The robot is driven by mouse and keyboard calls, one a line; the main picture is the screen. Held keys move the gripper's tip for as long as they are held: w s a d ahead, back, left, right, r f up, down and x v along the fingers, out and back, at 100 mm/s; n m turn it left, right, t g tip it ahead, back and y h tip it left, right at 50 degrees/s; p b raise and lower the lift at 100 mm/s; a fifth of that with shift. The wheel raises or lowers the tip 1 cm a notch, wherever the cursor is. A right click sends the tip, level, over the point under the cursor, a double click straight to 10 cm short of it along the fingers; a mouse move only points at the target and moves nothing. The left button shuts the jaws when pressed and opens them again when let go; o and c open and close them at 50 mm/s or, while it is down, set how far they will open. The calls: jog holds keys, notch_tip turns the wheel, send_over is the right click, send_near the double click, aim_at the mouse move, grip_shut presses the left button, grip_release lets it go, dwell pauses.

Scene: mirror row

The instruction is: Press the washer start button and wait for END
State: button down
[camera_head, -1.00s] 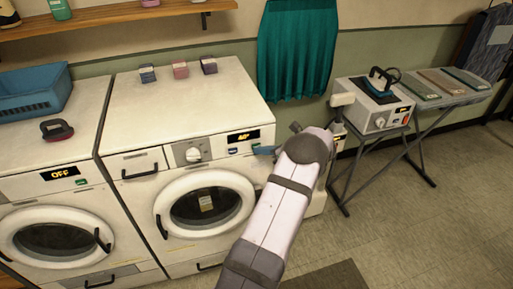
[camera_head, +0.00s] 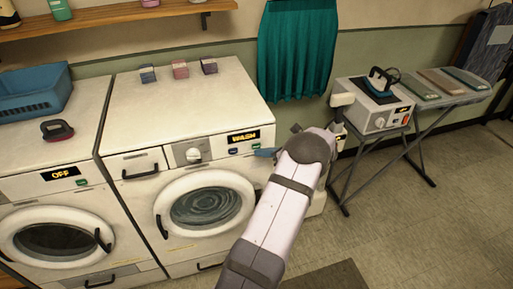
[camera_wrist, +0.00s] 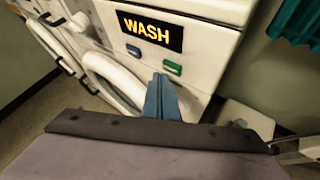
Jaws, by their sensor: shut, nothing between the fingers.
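The white washer (camera_head: 180,105) in the middle has a lit display (camera_head: 243,136) that reads WASH. The display also shows large in the wrist view (camera_wrist: 150,31). Below it sit a blue button (camera_wrist: 134,51) and a green button (camera_wrist: 172,68). The round door (camera_head: 205,207) is closed, with swirling water behind its glass. My gripper (camera_head: 258,152) is shut and empty, its blue fingertips close to the green button. In the wrist view the fingertips (camera_wrist: 160,78) point at the panel just below and left of that button. I cannot tell whether they touch it.
A second washer (camera_head: 50,190) at left reads OFF, with a dark red-handled brush (camera_head: 57,130) and a blue basket (camera_head: 35,92) on top. Small boxes (camera_head: 180,69) stand on the middle washer. An ironing board (camera_head: 435,93) stands at right.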

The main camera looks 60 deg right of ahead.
jog(key=shift+s, duration=0.1)
jog(key=shift+s+a+p, duration=0.75)
jog(key=shift+s+a, duration=1.3)
jog(key=shift+a, duration=0.1)
jog(key=s+a+p, duration=0.2)
jog(key=s+a, duration=0.4)
jog(key=shift+s+a, duration=0.15)
jog(key=shift+s, duration=0.05)
dwell(0.5)
